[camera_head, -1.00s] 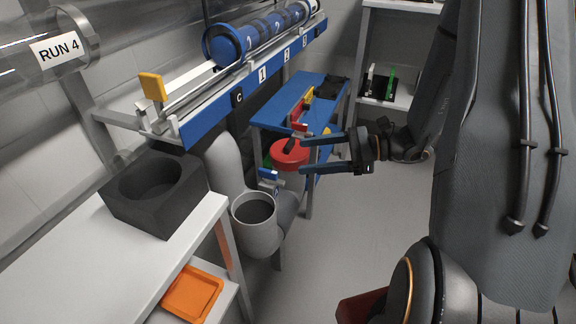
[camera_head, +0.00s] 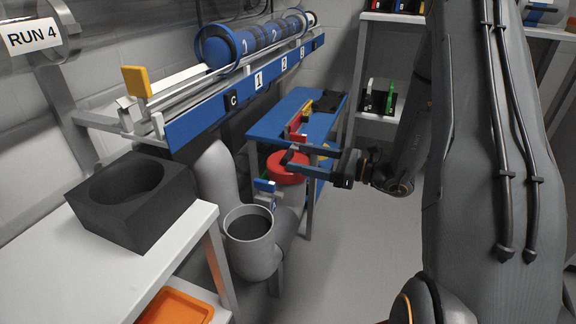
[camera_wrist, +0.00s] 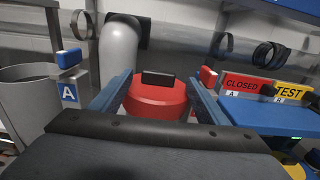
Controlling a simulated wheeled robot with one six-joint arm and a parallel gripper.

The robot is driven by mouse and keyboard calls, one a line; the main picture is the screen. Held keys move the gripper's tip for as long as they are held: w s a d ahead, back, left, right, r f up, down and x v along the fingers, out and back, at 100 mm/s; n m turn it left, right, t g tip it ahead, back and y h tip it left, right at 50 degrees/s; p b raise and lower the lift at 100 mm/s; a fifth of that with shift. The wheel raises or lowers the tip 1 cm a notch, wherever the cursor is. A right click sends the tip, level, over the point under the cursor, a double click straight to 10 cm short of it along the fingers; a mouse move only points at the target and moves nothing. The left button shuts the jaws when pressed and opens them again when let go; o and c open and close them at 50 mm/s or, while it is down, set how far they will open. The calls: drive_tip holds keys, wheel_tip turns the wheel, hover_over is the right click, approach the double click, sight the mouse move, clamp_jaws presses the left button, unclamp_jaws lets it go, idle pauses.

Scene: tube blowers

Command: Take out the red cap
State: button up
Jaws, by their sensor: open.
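The red cap (camera_head: 287,168) is a round red lid with a dark block-like handle on top. It is partly hidden behind my gripper in the head view. In the wrist view the red cap (camera_wrist: 158,98) is centred, with its black handle (camera_wrist: 158,78) facing up. My gripper (camera_head: 288,148) is open, its two dark blue fingers extended toward the cap. In the wrist view the fingers of my gripper (camera_wrist: 160,90) show to the left and right of the cap. Nothing is held. I cannot tell whether the fingers touch the cap.
A grey open pipe (camera_head: 249,224) stands left of the cap. A blue bench (camera_head: 265,127) holds a red CLOSED sign (camera_wrist: 245,85) and a yellow TEST sign (camera_wrist: 290,92). A white table (camera_head: 75,259) bears a black block with a round hole (camera_head: 132,198). Floor is clear at right.

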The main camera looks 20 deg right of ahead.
sight(291, 157)
drive_tip(key=x, duration=0.1)
drive_tip(key=b+x, duration=0.1)
drive_tip(key=x, duration=0.1)
drive_tip(key=shift+w+a+f+b, duration=0.1)
drive_tip(key=shift+a+f+b, duration=0.15)
drive_tip(key=shift+a+b, duration=0.15)
drive_tip(key=shift+w+a+r, duration=0.1)
drive_tip(key=shift+w+a, duration=0.25)
drive_tip(key=shift+a, duration=0.1)
drive_tip(key=c, duration=1.2)
